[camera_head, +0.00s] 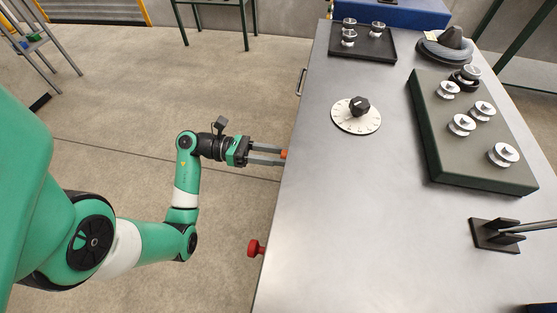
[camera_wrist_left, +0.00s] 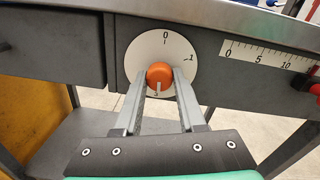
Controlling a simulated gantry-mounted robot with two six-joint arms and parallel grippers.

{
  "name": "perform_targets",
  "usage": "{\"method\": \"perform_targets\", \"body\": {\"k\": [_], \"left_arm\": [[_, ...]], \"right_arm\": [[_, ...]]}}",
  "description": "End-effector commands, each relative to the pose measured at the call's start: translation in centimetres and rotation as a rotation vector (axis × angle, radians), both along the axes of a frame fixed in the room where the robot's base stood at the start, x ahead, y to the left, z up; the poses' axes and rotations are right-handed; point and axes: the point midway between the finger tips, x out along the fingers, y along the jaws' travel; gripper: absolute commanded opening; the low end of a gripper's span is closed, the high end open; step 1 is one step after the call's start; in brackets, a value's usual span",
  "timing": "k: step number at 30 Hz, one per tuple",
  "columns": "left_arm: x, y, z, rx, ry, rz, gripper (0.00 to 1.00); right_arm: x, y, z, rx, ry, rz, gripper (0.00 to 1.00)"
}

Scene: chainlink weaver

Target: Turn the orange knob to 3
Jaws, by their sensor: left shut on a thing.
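The orange knob (camera_wrist_left: 159,73) sits at the centre of a white round dial (camera_wrist_left: 140,52) on the front side of the table. The dial shows 0 at the top and 1 at the upper right; its lower part is hidden by my fingers. A white line on the knob points down, near a small, partly covered figure. My left gripper (camera_wrist_left: 160,88) is shut on the knob, one finger on each side. In the head view, the left gripper (camera_head: 284,157) reaches the table's left edge, with a bit of the orange knob (camera_head: 287,154) showing. My right gripper is not in view.
A ruler scale (camera_wrist_left: 270,60) is right of the dial. A red knob (camera_head: 256,247) sticks out from the table edge. On the tabletop (camera_head: 350,210) are a black knob on a white dial (camera_head: 356,114), a dark block with metal pieces (camera_head: 470,165) and a black tray (camera_head: 375,45).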

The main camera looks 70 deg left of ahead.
Motion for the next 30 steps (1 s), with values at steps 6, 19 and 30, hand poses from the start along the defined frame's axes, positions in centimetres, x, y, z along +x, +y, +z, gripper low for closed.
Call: {"method": "perform_targets", "body": {"k": [6, 19, 30], "left_arm": [[0.01, 0.03, -0.21, 0.064, -0.035, 0.001, 0.00], [0.02, 0.03, -0.03, 0.086, -0.047, 0.000, 0.00], [0.01, 0.02, -0.01, 0.085, -0.047, 0.000, 0.69]], "right_arm": [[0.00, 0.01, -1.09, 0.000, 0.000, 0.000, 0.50], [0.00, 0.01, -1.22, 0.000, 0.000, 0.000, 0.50], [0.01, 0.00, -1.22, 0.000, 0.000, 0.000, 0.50]]}}
